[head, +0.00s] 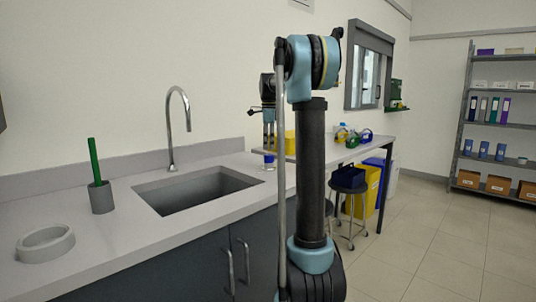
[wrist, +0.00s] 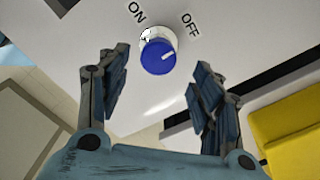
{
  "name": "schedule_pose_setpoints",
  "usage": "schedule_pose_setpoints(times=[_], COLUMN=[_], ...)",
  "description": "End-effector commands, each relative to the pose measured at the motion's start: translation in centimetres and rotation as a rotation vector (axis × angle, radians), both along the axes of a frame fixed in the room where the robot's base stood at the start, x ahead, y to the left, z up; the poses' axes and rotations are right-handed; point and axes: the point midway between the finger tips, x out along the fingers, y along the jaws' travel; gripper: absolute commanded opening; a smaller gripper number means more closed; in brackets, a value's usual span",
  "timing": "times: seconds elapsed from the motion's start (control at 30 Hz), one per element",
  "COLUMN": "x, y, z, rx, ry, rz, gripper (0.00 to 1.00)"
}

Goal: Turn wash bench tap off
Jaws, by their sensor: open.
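The wash bench tap is a tall curved metal spout (head: 172,130) over the sink. A round blue knob (wrist: 155,61) on a white base shows in the wrist view, with the labels ON and OFF beyond it. Its white mark points right and slightly up, on the OFF side. In the head view the blue knob (head: 269,158) is small, on the bench right of the sink. My gripper (wrist: 162,88) is open and empty, its fingers on either side of the knob's near side in the picture, apart from it. No water stream shows at the spout.
The sink (head: 196,190) is left of my arm. A grey cup (head: 101,197) with a green stick and a grey ring-shaped dish (head: 45,243) stand on the bench. A yellow object (wrist: 290,128) is right of my gripper. Floor at the right is clear.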

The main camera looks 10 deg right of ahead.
Motion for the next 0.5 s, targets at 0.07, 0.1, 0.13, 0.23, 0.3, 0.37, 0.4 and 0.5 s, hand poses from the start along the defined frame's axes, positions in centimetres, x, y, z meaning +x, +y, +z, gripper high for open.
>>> schedule_pose_setpoints(times=[0.07,0.1,0.13,0.23,0.3,0.37,0.4,0.5], x=[0.0,0.1,0.1,0.1,0.1,0.1,0.1,0.1], y=[0.0,0.0,0.0,0.0,0.0,0.0,0.0,0.0], z=[1.6,2.3,2.8,4.3,5.2,5.7,6.0,6.4], rx=[0.000,0.000,0.000,0.000,0.000,0.000,0.000,0.000], ry=[0.000,0.000,0.000,0.000,0.000,0.000,0.000,0.000], rz=[0.000,0.000,0.000,0.000,0.000,0.000,0.000,0.000], gripper=[0.60,0.60,0.60,0.60,0.60,0.60,0.60,0.60])
